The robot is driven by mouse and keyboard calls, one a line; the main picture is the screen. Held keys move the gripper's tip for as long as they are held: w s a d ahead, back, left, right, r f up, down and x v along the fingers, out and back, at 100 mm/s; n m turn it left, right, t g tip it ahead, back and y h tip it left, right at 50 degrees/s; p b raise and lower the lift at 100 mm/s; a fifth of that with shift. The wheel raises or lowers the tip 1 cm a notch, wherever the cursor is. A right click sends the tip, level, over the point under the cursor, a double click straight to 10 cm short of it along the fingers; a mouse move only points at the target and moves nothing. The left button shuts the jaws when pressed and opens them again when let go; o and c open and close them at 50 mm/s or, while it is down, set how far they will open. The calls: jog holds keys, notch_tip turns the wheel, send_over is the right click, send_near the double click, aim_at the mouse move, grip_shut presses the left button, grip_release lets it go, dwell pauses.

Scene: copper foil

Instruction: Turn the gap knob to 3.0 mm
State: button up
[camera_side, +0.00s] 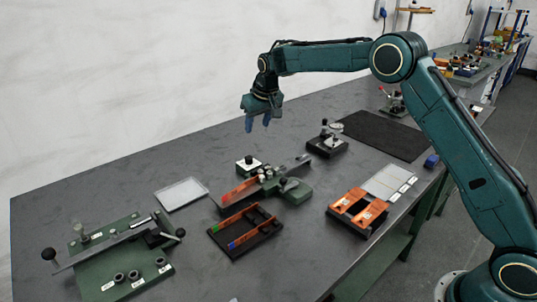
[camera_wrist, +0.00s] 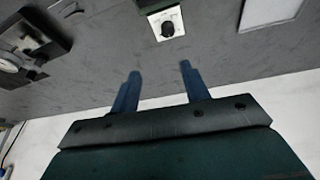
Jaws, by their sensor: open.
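The gap knob is a small black knob (camera_wrist: 168,29) on a white plate (camera_wrist: 155,23) with dial markings too small to read, at the top middle of the wrist view. In the side view the knob (camera_side: 248,160) sits on the table behind the green fixture. My gripper (camera_side: 258,125) is raised well above the table, behind the knob, fingers pointing down. In the wrist view my gripper (camera_wrist: 160,70) has two blue fingers spread apart with nothing between them. The knob lies beyond the fingertips and is not touched. Its setting cannot be read.
A green fixture with orange parts (camera_side: 292,190) stands close in front of the knob. A dial gauge stand (camera_side: 327,145) is to its right, a clear tray (camera_side: 181,194) to its left. A black mat (camera_side: 385,135) lies at the right back. Bare table surrounds the knob's rear side.

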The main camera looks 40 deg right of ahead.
aim_at(249, 157)
jog(key=shift+s+a+n+y, duration=0.2)
jog(key=shift+s+n+y, duration=0.1)
jog(key=shift+s+n, duration=0.15)
jog(key=shift+s+a+n+y, duration=0.15)
jog(key=shift+s+n+y, duration=0.2)
jog(key=shift+s, duration=0.1)
jog(key=shift+f, duration=0.1)
jog(key=shift+x, duration=6.8)
jog(key=shift+w, duration=0.1)
jog(key=c, duration=1)
